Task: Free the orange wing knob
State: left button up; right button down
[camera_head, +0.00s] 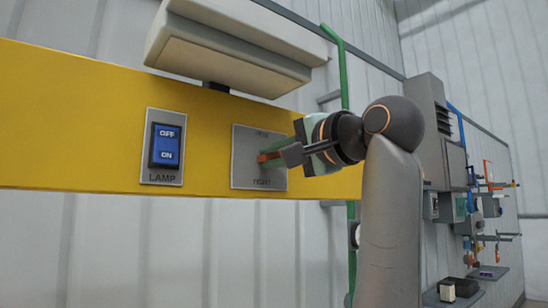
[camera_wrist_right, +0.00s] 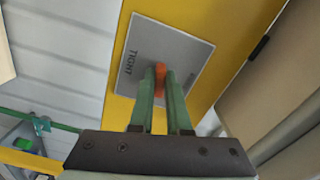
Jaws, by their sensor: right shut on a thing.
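The orange wing knob (camera_wrist_right: 160,79) sits on a grey plate (camera_wrist_right: 150,50) marked TIGHT, fixed to the yellow beam. In the right wrist view it shows between the green fingers of my right gripper (camera_wrist_right: 160,85), which are shut on it. In the head view the knob (camera_head: 263,158) shows as a small orange piece at the fingertips of my right gripper (camera_head: 268,155), and the plate (camera_head: 240,178) is partly covered by the gripper. The fingers hide much of the knob, so its turn angle is hard to tell. My left gripper is not in view.
A blue OFF/ON lamp switch (camera_head: 166,146) is on the beam (camera_head: 70,115) to the left of the plate. A pale box-shaped fixture (camera_head: 235,50) juts out above. A green pipe (camera_head: 343,75) runs behind my arm. Wall-mounted devices and shelves (camera_head: 470,285) stand farther right.

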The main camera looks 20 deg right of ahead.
jog(key=n, duration=0.6)
jog(key=shift+d+f, duration=0.1)
jog(key=shift+f, duration=0.05)
jog(key=n, duration=0.6)
jog(key=shift+n, duration=0.3)
jog(key=c, duration=0.9)
grip_release()
jog(key=shift+b+v, duration=1.95)
jog(key=shift+v, duration=4.3)
